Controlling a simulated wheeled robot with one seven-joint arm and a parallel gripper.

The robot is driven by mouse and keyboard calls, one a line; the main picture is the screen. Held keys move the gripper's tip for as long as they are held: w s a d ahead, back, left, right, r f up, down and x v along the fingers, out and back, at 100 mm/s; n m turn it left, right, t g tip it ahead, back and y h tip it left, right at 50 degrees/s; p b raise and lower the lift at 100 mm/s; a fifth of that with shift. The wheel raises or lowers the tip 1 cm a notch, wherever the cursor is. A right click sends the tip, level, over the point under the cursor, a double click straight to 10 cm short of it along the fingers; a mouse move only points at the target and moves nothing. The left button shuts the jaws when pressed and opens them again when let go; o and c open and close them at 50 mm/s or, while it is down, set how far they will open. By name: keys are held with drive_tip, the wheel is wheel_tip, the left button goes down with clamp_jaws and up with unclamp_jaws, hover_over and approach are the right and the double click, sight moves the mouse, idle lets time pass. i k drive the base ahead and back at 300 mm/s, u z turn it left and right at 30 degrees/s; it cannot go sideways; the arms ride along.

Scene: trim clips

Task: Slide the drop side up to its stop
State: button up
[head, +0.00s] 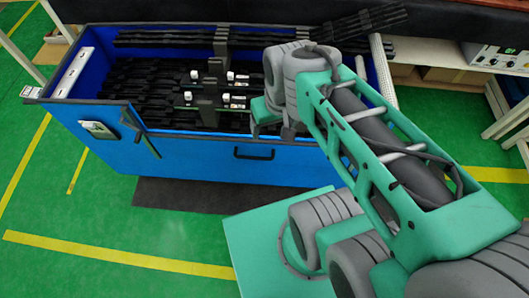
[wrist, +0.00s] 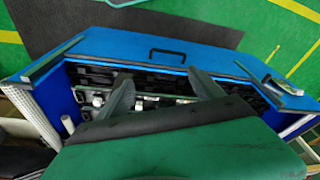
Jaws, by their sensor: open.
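The drop side (head: 205,160) is the blue front panel of a large blue crate, with a black handle (head: 254,153) on its outer face. Its top edge sits lower than the crate's side walls. It also shows in the wrist view (wrist: 120,48), where its handle (wrist: 168,52) faces away from my gripper. My gripper (wrist: 163,90) is open and empty, with its two dark fingers spread over the crate's inside, behind the drop side. In the head view my gripper (head: 287,130) is near the panel's top edge, right of the handle, partly hidden by my arm.
Black trim clips (head: 130,78) fill the crate, with several small white-capped items among them. A small labelled plate (head: 98,130) is on the crate's front left. A dark mat (head: 190,196) lies on the green floor in front. A bench with equipment (head: 495,57) stands at right.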

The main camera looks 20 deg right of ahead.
sight(205, 147)
drive_tip(key=z, duration=1.35)
drive_tip(key=k, duration=1.3)
drive_tip(key=u, duration=1.7)
drive_tip(key=i, duration=0.5)
drive_tip(key=u, duration=0.05)
